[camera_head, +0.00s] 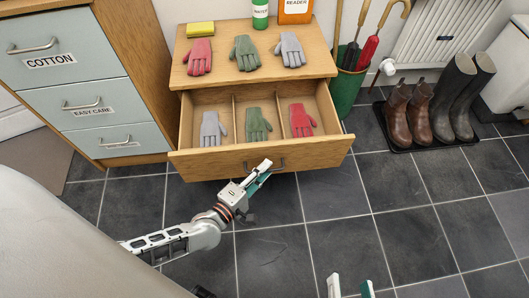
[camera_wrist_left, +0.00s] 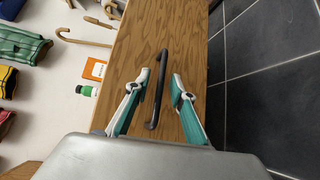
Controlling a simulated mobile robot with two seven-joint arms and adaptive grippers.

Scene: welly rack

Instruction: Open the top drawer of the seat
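The wooden seat (camera_head: 312,66) has its top drawer (camera_head: 196,163) pulled well out, with its inside showing. The drawer has compartments holding a grey glove (camera_head: 211,128), a green glove (camera_head: 258,124) and a red glove (camera_head: 301,120). A dark bar handle (camera_head: 279,163) is on the drawer front and also shows in the left wrist view (camera_wrist_left: 155,92). My left gripper (camera_head: 264,171) is at the handle. In the left wrist view its fingers (camera_wrist_left: 162,78) are spread, with the handle appearing between them; contact cannot be told. My right gripper (camera_head: 349,287) is open and empty at the bottom edge.
Three gloves (camera_head: 244,52), a yellow sponge-like block (camera_head: 200,29), a green bottle (camera_head: 260,14) and an orange box (camera_head: 295,11) are on the seat top. A drawer cabinet (camera_head: 60,55) stands left. A green umbrella stand (camera_head: 345,90) and boots (camera_head: 408,111) are right. The tiled floor in front is clear.

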